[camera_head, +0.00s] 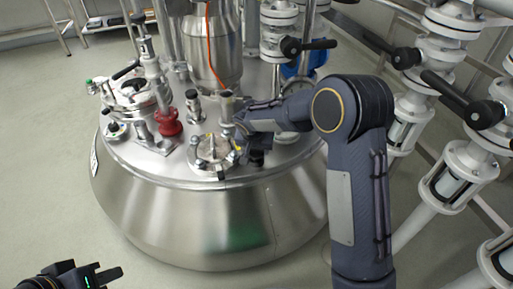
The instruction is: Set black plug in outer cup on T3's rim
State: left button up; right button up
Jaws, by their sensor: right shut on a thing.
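The steel reactor vessel (200,225) stands in the middle of the head view, its domed lid crowded with fittings. My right gripper (238,122) is over the right half of the lid, beside a round flanged port (213,152). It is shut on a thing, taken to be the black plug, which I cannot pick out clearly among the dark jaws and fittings. I cannot tell whether it touches a cup, and the outer cup on the rim is not clearly seen. My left gripper (92,274) is open and empty at the lower left, well away from the vessel.
A red fitting (168,122), short upright posts (193,105) and a clamped manway (131,95) crowd the lid. An orange cable (208,45) hangs behind my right gripper. White pipes with black-handled valves (455,100) stand at right. The floor at left is clear.

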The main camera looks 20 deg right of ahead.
dwell(0.4)
jog(key=o, duration=1)
jog(key=p+v, duration=0.2)
jog(key=v, duration=0.4)
jog(key=shift+r+p, duration=0.3)
jog(key=shift+r, duration=0.1)
jog(key=s+d+r+y, duration=0.1)
jog(key=s+d+r, duration=0.2)
jog(key=s+r, duration=0.35)
jog(key=s+d+r+y, duration=0.2)
jog(key=s+d+r, duration=0.15)
jog(key=s, duration=0.55)
jog(key=s+a+n+t+y, duration=0.2)
jog(key=s+n+y, duration=0.15)
jog(key=s, duration=1.45)
jog(key=shift+g+h, duration=0.3)
jog(key=shift+h, duration=0.05)
notch_tip(320, 180, up, 34)
jog(key=p, duration=3.4)
jog(key=shift+s+r+p, duration=0.1)
jog(key=shift+p, duration=0.25)
